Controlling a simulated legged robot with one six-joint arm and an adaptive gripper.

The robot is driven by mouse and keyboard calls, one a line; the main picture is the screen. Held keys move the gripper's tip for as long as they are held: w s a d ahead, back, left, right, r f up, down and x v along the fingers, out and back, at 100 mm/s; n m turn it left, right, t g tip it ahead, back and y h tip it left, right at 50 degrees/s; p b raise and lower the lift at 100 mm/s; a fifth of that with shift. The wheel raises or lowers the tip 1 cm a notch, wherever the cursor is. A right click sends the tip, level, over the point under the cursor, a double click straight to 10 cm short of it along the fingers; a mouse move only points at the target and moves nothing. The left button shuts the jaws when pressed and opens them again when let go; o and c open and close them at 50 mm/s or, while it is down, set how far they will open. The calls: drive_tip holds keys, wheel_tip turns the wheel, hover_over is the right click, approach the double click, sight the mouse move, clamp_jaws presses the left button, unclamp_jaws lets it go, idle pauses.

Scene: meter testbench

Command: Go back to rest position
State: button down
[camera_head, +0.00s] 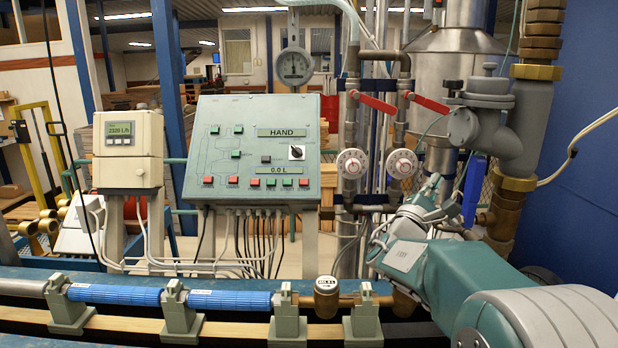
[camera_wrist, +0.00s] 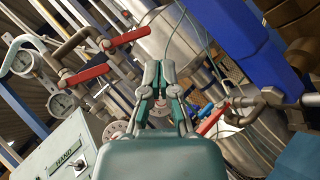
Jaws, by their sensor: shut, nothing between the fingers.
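My gripper (camera_head: 432,190) is at the right of the head view, in front of the pipework and near the right white dial knob (camera_head: 403,163). In the wrist view my gripper (camera_wrist: 160,95) points up the picture, its fingers close together and empty. Part of a dial knob (camera_wrist: 115,130) shows just left of the fingers in that view. My teal and grey arm reaches in from the lower right of the head view.
Two red lever handles (camera_head: 374,103) (camera_head: 428,103) stand above the knobs. A control panel (camera_head: 251,150) reading HAND is left of the knobs. A blue-and-brass pipe run (camera_head: 115,294) crosses the front. A grey valve (camera_head: 485,118) and thick pipes are close on the right.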

drive_tip(key=s+d+f+m+g+y, duration=0.2)
drive_tip(key=s+d+f+m+g, duration=0.15)
drive_tip(key=s+m+g, duration=0.45)
drive_tip(key=s+d+f+m+g+y, duration=0.25)
drive_tip(key=s+f+g, duration=0.2)
drive_tip(key=s, duration=0.85)
drive_tip(key=s+a+f+m+y, duration=0.3)
drive_tip(key=s+a+f+y, duration=0.2)
drive_tip(key=s+a+y, duration=0.1)
drive_tip(key=s+a+f+m+y, duration=0.4)
drive_tip(key=s+a, duration=0.4)
drive_tip(key=a, duration=0.3)
drive_tip(key=shift+s+a+f+t+y, duration=0.15)
drive_tip(key=shift+s+f+t+y, duration=0.2)
drive_tip(key=shift+f+y, duration=0.55)
drive_tip(key=c, duration=1.3)
unclamp_jaws()
drive_tip(key=shift+c, duration=0.2)
